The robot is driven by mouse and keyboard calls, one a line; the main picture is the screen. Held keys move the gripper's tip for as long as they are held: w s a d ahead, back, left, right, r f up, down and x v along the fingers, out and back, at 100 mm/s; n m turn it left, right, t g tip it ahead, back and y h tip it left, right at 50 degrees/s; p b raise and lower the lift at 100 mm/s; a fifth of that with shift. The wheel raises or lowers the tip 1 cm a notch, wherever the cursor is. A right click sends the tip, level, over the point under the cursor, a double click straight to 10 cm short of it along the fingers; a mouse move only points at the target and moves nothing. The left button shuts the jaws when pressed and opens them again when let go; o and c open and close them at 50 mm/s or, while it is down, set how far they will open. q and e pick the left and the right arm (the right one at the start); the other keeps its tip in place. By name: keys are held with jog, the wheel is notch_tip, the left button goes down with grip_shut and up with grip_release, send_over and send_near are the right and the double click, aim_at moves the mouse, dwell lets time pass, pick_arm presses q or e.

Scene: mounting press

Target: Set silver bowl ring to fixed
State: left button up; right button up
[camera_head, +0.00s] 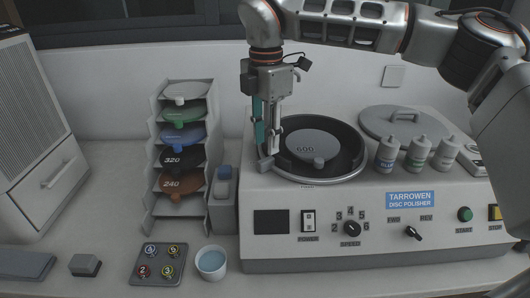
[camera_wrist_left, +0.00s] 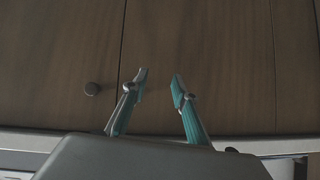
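The silver bowl ring (camera_head: 318,183) runs around the rim of the dark round bowl on top of the disc polisher (camera_head: 370,205). A grey disc marked 600 (camera_head: 306,150) lies in the bowl. A small grey block (camera_head: 265,164) shows at the ring's left edge. My right gripper (camera_head: 267,150) points down at that left edge, its fingertips at or just above the block. Whether it grips the block or ring is unclear. My left gripper (camera_wrist_left: 159,80) is open and empty in the left wrist view, in front of brown wooden panels. It is outside the head view.
A rack (camera_head: 150,205) of coloured discs stands left of the polisher. A grey lid (camera_head: 405,122) and several bottles (camera_head: 417,152) sit right of the bowl. A cup (camera_head: 211,263) and a tray with several knobs (camera_head: 140,278) are at the front left.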

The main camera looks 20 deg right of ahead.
aim_at(265, 160)
jog(key=shift+f, duration=2.5)
grip_shut()
